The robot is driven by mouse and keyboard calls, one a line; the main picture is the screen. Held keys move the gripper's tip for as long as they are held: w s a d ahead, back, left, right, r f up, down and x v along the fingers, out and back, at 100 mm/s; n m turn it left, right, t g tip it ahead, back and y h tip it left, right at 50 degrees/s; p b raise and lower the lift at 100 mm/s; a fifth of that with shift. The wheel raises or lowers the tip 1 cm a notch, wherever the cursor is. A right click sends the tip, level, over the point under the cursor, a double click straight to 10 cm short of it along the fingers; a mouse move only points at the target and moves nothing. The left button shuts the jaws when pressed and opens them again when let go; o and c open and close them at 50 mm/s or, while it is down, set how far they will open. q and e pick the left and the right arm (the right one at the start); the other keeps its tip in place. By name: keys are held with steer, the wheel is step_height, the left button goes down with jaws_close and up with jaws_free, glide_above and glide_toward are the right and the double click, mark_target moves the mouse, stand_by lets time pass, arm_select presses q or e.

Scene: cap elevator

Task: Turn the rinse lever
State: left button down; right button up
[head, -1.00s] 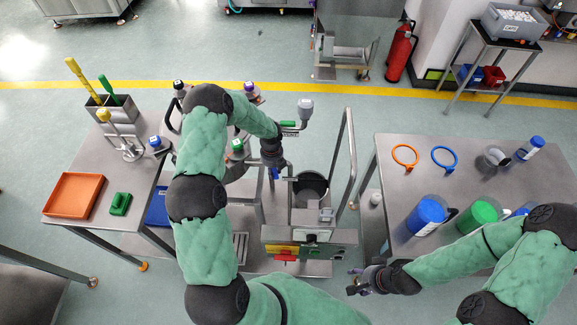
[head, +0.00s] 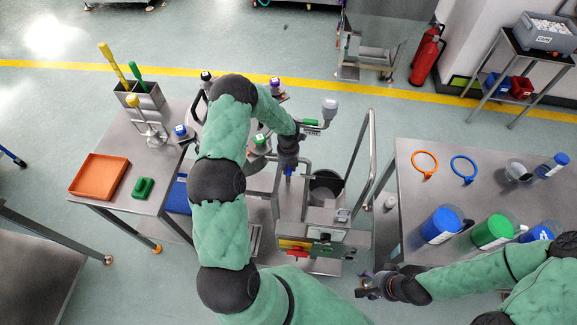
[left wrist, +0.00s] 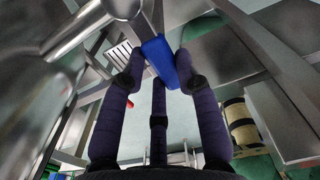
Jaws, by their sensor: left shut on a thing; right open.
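My left gripper (head: 289,168) is at the machine in the middle of the head view, just left of a dark bucket. In the left wrist view (left wrist: 158,75) its dark fingers are shut on a blue lever handle (left wrist: 159,58), which lies between the fingertips. I take this to be the rinse lever. My right gripper (head: 368,286) is open and empty, low between the machine and the right table.
The machine has a metal rail (head: 366,160), a dark bucket (head: 327,185) and a front panel with a red handle (head: 297,254). The right table (head: 410,205) holds rings and jars. The left table (head: 125,225) holds an orange tray (head: 99,175) and a green block (head: 143,188).

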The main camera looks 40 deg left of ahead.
arm_select(q)
steer(key=c, duration=0.9)
jaws_free()
step_height(320, 180, up, 12)
steer(key=shift+r, duration=0.1)
